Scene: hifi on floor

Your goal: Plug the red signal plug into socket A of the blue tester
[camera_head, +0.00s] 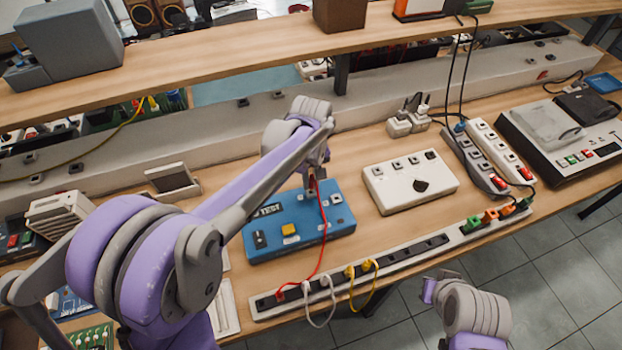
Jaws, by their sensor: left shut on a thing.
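The blue tester (301,243) lies on the bench with a small display, a yellow button, a black switch and grey sockets on top. My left gripper (316,176) is over its back right part, pointing down, shut on the red signal plug (317,186). A red cable (325,226) runs from the plug across the tester to the long strip in front. The plug's tip is near the tester's sockets; I cannot tell whether it touches one. Socket labels are too small to read. My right gripper (430,290) is at the lower right, beyond the bench's front edge and empty-looking; its jaws are unclear.
A long socket strip (410,254) with white, yellow, green and orange plugs runs along the front edge. A white box with a black knob (408,189) stands right of the tester. Power strips (474,162) lie farther right. A shelf (215,55) spans the back.

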